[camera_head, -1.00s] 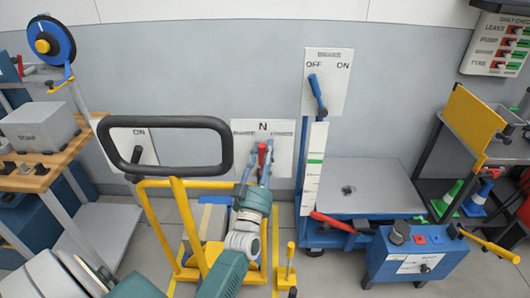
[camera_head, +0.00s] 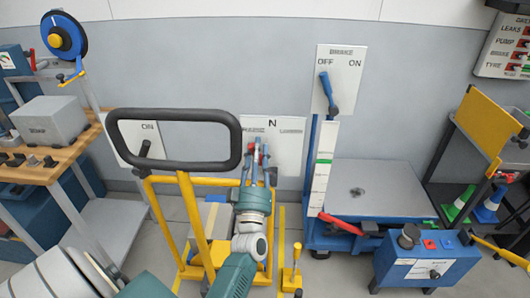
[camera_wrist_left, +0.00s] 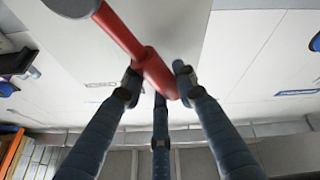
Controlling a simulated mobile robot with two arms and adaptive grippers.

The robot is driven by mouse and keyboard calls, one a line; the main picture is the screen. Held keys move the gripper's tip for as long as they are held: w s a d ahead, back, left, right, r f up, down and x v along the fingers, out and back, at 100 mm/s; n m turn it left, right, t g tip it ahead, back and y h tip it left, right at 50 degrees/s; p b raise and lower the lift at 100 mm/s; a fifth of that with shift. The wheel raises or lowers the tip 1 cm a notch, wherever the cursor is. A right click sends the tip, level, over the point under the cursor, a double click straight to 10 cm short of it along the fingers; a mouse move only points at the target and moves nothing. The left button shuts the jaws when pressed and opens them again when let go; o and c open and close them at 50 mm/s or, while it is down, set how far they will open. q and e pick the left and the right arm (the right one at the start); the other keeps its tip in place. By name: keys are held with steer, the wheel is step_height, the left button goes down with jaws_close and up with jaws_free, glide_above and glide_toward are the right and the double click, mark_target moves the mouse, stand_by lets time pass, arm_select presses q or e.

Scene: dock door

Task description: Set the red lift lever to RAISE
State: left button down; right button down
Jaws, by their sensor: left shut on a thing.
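The red lift lever (camera_head: 256,154) is on a white wall plate (camera_head: 291,152) marked N at the top, with a small label on each side that is too blurred to read surely. The lever stands left of the plate's middle. My left gripper (camera_head: 258,149) reaches up to it from below and partly hides it. In the left wrist view, the fingers of my left gripper (camera_wrist_left: 158,84) close around the thick end of the red lever (camera_wrist_left: 152,68), which slants from upper left to the middle. My right gripper is not in view.
A black-handled yellow cart frame (camera_head: 188,215) stands left of my left arm. A blue lift table (camera_head: 375,190) with a red pedal stands to the right, below a blue lever (camera_head: 328,95) on an OFF/ON plate. A wooden bench (camera_head: 75,160) is at far left.

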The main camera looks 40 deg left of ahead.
arm_select(q)
steer(key=shift+s+a+f+n+g+y+b, duration=0.1)
steer(key=shift+s+a+f+n+g+y, duration=0.15)
steer(key=shift+n, duration=0.3)
steer(key=shift+s+a+f+n+g+y+b, duration=0.15)
steer(key=shift+a+n+y, duration=0.15)
steer(key=shift+n, duration=0.3)
steer(key=shift+s+a+f+n+g+y+b, duration=0.1)
steer(key=shift+a+n+g+y, duration=0.1)
steer(key=shift+n+y, duration=0.25)
steer(key=c, duration=1.6)
jaws_free()
steer(key=shift+o, duration=0.2)
steer(key=v, duration=0.7)
steer(key=shift+s, duration=0.25)
steer(key=shift+d+f, duration=0.1)
